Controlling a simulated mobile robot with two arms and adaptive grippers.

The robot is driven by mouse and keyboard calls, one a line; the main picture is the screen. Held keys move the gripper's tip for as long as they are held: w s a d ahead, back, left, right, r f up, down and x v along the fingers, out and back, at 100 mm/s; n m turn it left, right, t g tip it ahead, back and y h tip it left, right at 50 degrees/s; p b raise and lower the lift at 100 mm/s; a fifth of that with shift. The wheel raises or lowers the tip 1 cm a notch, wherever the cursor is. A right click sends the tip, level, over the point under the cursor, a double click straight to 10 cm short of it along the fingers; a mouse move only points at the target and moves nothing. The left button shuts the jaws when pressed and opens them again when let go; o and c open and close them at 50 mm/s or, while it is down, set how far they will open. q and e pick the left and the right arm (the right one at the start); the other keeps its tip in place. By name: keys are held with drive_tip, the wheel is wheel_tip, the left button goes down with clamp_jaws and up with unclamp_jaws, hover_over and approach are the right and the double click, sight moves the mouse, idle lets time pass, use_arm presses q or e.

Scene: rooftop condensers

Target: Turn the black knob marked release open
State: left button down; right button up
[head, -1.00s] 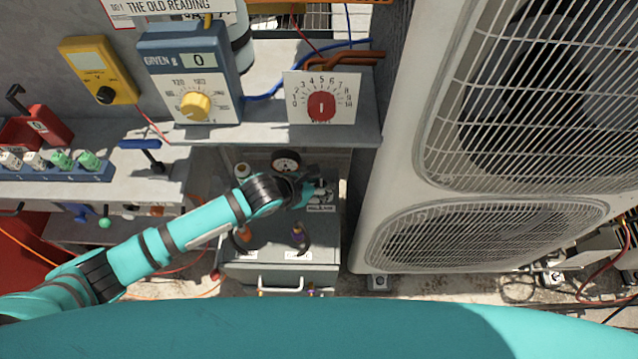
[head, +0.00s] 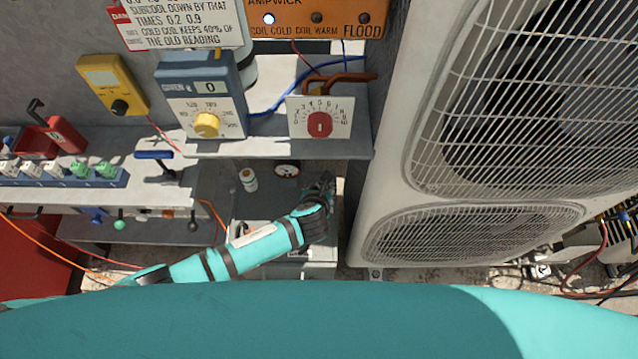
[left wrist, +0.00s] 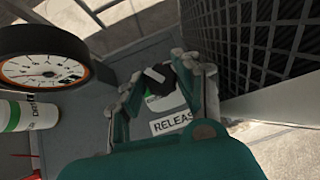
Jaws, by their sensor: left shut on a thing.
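Part of the knob is also hidden by the fingers in the left wrist view. My right gripper is in neither view.
A round dial gauge (left wrist: 47,68) and a white-green canister (left wrist: 28,112) stand left of the gripper. The large condenser (head: 480,215) walls off the right. A shelf (head: 270,147) with a red-knob dial plate (head: 319,124) and blue meter (head: 203,96) overhangs behind.

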use_arm(q)
drive_tip(key=n+y, duration=0.2)
drive_tip(key=shift+d+r+n+p, duration=0.1)
drive_tip(key=shift+d+n+p, duration=0.1)
drive_tip(key=shift+n+p, duration=0.2)
drive_tip(key=shift+n+g+y, duration=0.4)
drive_tip(key=shift+n+y, duration=0.9)
drive_tip(key=shift+n, duration=0.6)
drive_tip(key=c, duration=0.9)
unclamp_jaws()
drive_tip(key=shift+c, duration=0.2)
drive_tip(key=v, duration=1.1)
drive_tip(key=shift+s+d+r, duration=0.25)
drive_tip(key=shift+d, duration=0.05)
